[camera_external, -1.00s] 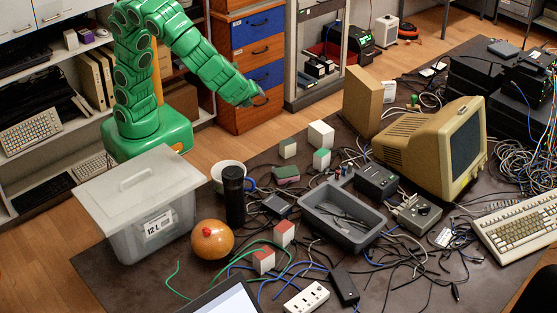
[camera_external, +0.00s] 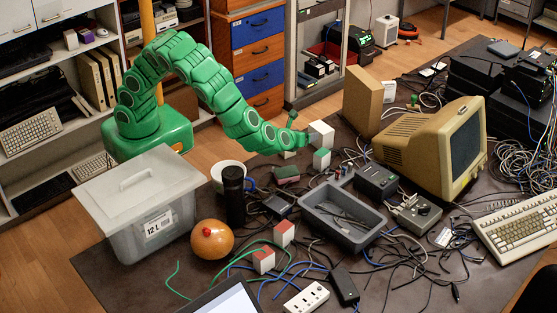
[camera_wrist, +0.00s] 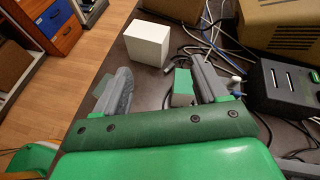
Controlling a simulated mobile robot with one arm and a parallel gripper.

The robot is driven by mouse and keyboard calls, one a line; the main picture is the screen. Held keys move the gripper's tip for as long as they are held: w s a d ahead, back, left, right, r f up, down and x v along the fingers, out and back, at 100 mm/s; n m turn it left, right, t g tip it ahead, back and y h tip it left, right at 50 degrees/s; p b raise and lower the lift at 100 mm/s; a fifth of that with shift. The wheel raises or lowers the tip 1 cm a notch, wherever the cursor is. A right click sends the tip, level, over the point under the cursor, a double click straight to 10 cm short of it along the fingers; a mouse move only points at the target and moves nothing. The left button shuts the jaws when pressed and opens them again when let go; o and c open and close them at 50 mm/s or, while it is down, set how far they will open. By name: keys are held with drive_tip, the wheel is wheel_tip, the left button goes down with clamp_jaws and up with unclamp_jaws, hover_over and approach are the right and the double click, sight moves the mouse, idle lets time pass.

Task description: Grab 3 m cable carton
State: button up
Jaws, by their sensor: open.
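Several small cartons stand on the dark table, and I cannot read which is the 3 m cable carton. A larger plain white carton (camera_external: 321,132) stands by my gripper (camera_external: 302,132); in the wrist view this white carton (camera_wrist: 148,44) is beyond the fingertips. A green-topped carton (camera_external: 321,158) stands in front of it; in the wrist view the green-topped carton (camera_wrist: 182,86) shows between the fingers, close to the right one. My gripper (camera_wrist: 160,70) is open and empty.
Two red-topped cartons (camera_external: 284,235) stand nearer the front. A grey tray (camera_external: 362,238), a beige monitor (camera_external: 410,150) and a tall tan box (camera_external: 362,102) lie to the right. Cables cover much of the table. A lidded clear bin (camera_external: 130,225) stands left.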

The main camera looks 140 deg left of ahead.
sight(325, 153)
drive_tip(key=w+f+m, duration=0.1)
drive_tip(key=f, duration=0.1)
drive_tip(key=w+f+m+t, duration=0.1)
drive_tip(key=f, duration=0.2)
drive_tip(key=w+a+f+m, duration=0.1)
drive_tip(key=w+f, duration=0.1)
drive_tip(key=f, duration=0.1)
drive_tip(key=shift+a+m+t+y, duration=0.1)
drive_tip(key=shift+m+t+y, duration=0.2)
drive_tip(key=shift+x, duration=3.95)
drive_tip(key=shift+s, duration=0.1)
drive_tip(key=c, duration=1.1)
drive_tip(key=shift+r, duration=0.1)
drive_tip(key=shift+c, duration=0.2)
